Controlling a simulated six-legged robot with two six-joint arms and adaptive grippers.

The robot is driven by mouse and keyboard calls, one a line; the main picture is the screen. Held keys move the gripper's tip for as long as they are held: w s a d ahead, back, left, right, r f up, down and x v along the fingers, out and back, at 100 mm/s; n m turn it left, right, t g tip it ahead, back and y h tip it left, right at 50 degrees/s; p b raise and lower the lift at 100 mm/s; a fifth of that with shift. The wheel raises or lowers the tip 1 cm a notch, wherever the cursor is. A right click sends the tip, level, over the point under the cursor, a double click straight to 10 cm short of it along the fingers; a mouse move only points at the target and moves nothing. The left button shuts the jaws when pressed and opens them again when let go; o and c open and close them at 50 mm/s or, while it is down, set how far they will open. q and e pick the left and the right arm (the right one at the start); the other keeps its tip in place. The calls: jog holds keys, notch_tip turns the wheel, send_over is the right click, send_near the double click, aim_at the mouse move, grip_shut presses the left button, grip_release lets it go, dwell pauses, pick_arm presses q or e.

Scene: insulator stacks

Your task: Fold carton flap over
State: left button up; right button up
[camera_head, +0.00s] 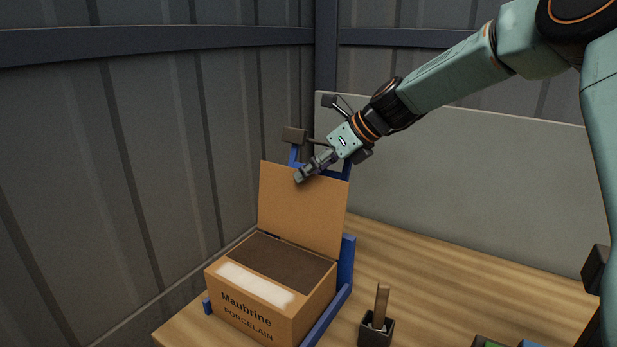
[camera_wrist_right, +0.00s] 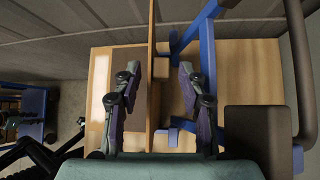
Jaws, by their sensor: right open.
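The carton (camera_head: 262,309) stands on the wooden table, printed "Maubrine PORCELAIN", with a dark top inside and a pale strip along its front edge. Its flap (camera_head: 302,208) stands upright at the back. My right gripper (camera_head: 299,178) is at the top edge of the flap. In the right wrist view the open fingers (camera_wrist_right: 158,85) lie on both sides of the flap edge (camera_wrist_right: 152,75), with a gap to the right-hand finger. Whether the left-hand finger touches the flap I cannot tell. My left gripper is not in view.
A blue frame (camera_head: 346,264) stands behind and beside the carton. A dark cup (camera_head: 376,330) with a flat brown stick stands to its right. A grey panel (camera_head: 450,160) backs the table, and a corrugated wall is close on the left. The table right of the carton is mostly clear.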

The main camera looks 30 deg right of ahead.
jog(key=shift+w+a+f, duration=0.2)
jog(key=shift+w+f, duration=0.15)
jog(key=shift+f, duration=0.1)
jog(key=shift+r, duration=0.1)
jog(key=shift+a, duration=0.1)
jog(key=shift+c, duration=0.7)
grip_shut()
